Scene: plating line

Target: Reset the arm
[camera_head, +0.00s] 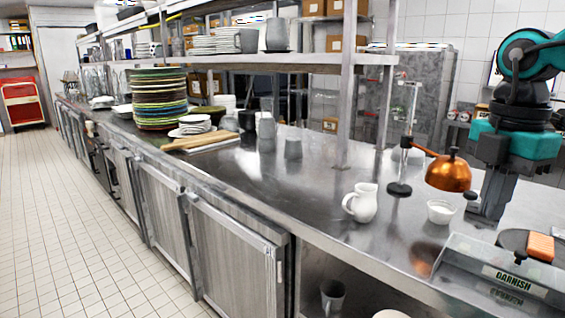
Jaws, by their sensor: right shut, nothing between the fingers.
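My right arm (525,62), teal and black, comes in at the upper right. Its right gripper (486,214) points down at the right side of the steel counter (300,205), shut and empty. It is beside a small white bowl (440,212) and behind a clear-sided bin labelled GARNISH (505,276). I cannot tell whether its tips touch the counter. My left arm and gripper are not in view.
A copper heat lamp (448,173) stands left of the right gripper, with a white jug (362,203) further left. An orange block (540,246) is at the bin. A steel shelf (300,62) overhangs the counter. Stacked plates (158,98) stand further back.

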